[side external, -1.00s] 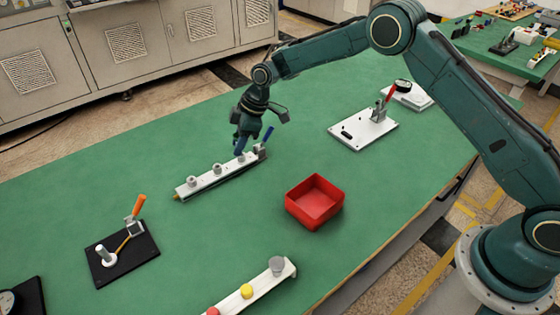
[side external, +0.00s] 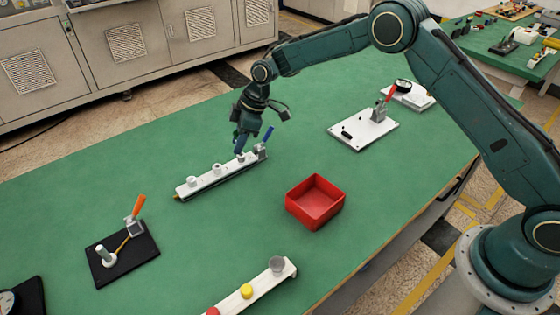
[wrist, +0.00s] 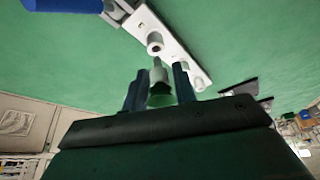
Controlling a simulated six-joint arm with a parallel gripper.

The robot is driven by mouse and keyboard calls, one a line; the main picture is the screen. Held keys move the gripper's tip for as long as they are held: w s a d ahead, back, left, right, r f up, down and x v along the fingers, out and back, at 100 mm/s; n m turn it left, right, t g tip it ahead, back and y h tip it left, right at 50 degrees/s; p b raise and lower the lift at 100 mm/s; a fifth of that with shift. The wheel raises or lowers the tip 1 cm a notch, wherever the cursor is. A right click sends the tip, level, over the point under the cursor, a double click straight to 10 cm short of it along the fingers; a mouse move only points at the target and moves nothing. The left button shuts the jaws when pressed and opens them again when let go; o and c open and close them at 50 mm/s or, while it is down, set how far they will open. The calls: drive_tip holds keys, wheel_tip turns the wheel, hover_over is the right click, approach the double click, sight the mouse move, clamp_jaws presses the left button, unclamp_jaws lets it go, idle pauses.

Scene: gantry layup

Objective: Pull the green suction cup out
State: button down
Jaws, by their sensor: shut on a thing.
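My gripper (wrist: 159,88) is shut on the green suction cup (wrist: 160,100), which sits between the two blue fingers in the wrist view. The cup's pale stem (wrist: 158,73) points toward a round fitting (wrist: 155,43) with a dark hole on the white bar (wrist: 178,50). A small gap seems to show between stem and fitting. In the side view my gripper (side external: 240,148) is just above the right part of the white bar (side external: 207,181); the cup cannot be made out there. A clamp with a blue lever (side external: 267,133) stands at the bar's right end.
An open, empty red bin (side external: 315,203) stands right of the bar on the green table. A white plate with a red-levered clamp (side external: 363,130) is behind it. A black plate with an orange lever (side external: 122,255) and a bar with coloured cups (side external: 261,288) are in front.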

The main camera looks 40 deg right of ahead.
sight(236, 133)
drive_tip(key=shift+r, duration=0.15)
drive_tip(key=shift+r, duration=1.55)
